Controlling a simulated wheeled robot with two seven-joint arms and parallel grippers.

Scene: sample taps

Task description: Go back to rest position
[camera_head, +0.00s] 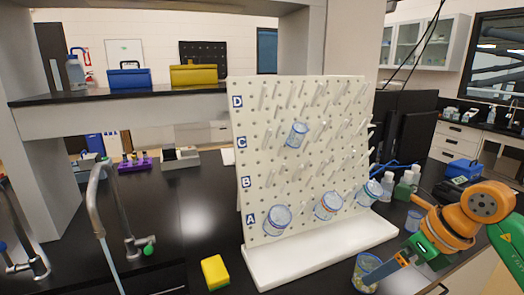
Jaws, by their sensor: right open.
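My right gripper (386,268) is at the lower right, at the end of my orange arm. The white pegboard drying rack (306,172) stands in the middle, with rows marked A to D. Three clear beakers hang along its bottom row, at the left (277,219), middle (328,206) and right (370,193). Another beaker (297,134) hangs near row C. My left gripper is out of view.
A yellow sponge (215,272) lies on the black bench left of the rack base. A tap (101,205) stands at the left. Small white bottles (388,184) and a blue box (462,170) are at the right. The shelf (130,112) holds blue and yellow boxes.

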